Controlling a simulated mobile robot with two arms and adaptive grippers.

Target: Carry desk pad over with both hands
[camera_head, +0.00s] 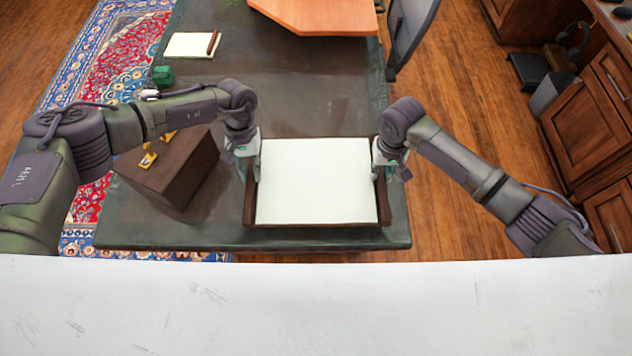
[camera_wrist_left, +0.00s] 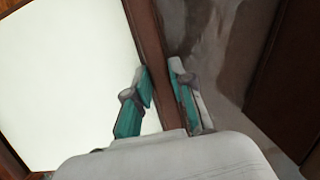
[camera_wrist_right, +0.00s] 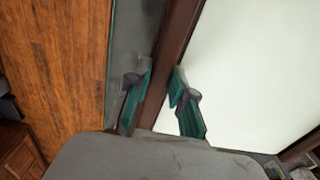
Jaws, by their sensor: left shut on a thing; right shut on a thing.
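The desk pad (camera_head: 316,182) is a pale white sheet in a dark brown frame, at the near part of the dark desk. My left gripper (camera_head: 248,158) is shut on its left side rail. In the left wrist view the desk pad (camera_wrist_left: 65,75) shows with the fingers (camera_wrist_left: 160,80) on both sides of the rail. My right gripper (camera_head: 383,165) is shut on the right side rail. In the right wrist view the desk pad (camera_wrist_right: 255,70) shows with the fingers (camera_wrist_right: 162,78) straddling the rail. I cannot tell whether the pad touches the desk.
A dark brown box (camera_head: 172,172) with yellow parts stands close left of the pad, under my left arm. The dark desk (camera_head: 310,100) is clear beyond the pad. A small notepad (camera_head: 190,45), a green object (camera_head: 163,76) and an orange-brown board (camera_head: 318,15) lie farther back. A chair (camera_head: 408,30) stands at right.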

